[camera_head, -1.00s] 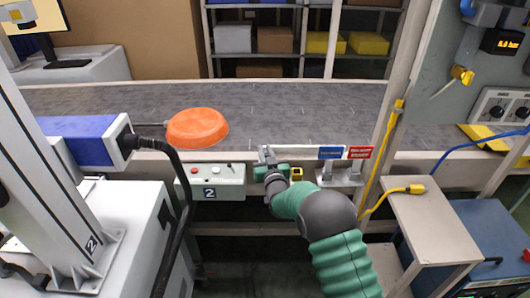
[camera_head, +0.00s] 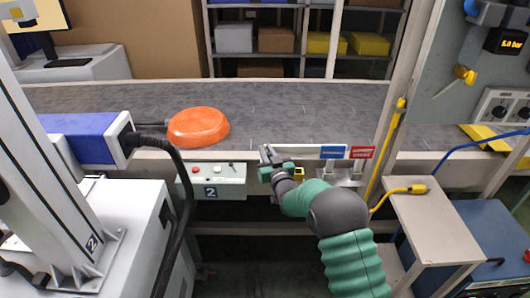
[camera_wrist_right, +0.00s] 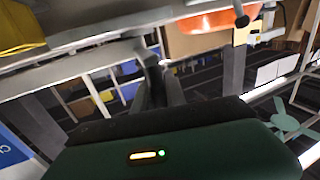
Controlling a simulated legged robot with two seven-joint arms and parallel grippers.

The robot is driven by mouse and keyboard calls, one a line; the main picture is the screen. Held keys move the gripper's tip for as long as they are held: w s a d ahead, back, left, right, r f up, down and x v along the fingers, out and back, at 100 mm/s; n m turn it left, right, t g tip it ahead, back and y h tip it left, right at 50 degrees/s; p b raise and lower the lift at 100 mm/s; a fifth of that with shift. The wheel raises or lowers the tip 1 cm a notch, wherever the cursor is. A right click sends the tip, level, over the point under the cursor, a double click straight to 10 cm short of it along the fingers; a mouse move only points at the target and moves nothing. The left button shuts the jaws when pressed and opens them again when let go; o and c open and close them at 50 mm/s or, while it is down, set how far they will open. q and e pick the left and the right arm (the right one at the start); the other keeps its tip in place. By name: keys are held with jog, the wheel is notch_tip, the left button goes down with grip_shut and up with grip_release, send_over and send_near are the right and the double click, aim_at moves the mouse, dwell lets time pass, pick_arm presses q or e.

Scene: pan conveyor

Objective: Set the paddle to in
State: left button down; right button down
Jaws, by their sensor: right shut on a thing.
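My right gripper (camera_head: 269,158) is at the near edge of the conveyor, between the control panel and the blue and red labels. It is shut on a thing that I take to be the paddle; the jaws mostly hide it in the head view. In the right wrist view a slim grey bar (camera_wrist_right: 146,55) runs down to the dark fingers of my right gripper (camera_wrist_right: 161,88). The paddle's exact position cannot be read. The blue label (camera_head: 333,151) and red label (camera_head: 362,152) stand right of the gripper; their text is too small to read. My left gripper is not in view.
An orange pan (camera_head: 198,126) lies on the grey conveyor (camera_head: 290,105). A control panel (camera_head: 228,180) marked 2 hangs left of my gripper. A small yellow block (camera_head: 299,173) is close to my wrist. A side table (camera_head: 425,215) and yellow cable (camera_head: 385,150) are on the right.

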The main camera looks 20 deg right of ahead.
aim_at(279, 149)
jog(key=shift+s+d+f, duration=0.1)
jog(key=shift+d+f, duration=0.15)
jog(key=shift+d, duration=0.25)
jog(key=shift+s+d+r+n+y, duration=0.15)
jog(key=shift+d+n+y, duration=0.65)
jog(key=shift+y, duration=0.4)
jog(key=shift+d+r+b, duration=0.15)
jog(key=shift+d+b, duration=0.15)
jog(key=shift+d, duration=0.4)
jog(key=shift+w+d+r, duration=0.2)
jog(key=shift+d, duration=0.1)
dwell(0.5)
jog(key=c, duration=1.4)
grip_release()
jog(key=shift+f, duration=0.2)
jog(key=shift+o, duration=0.2)
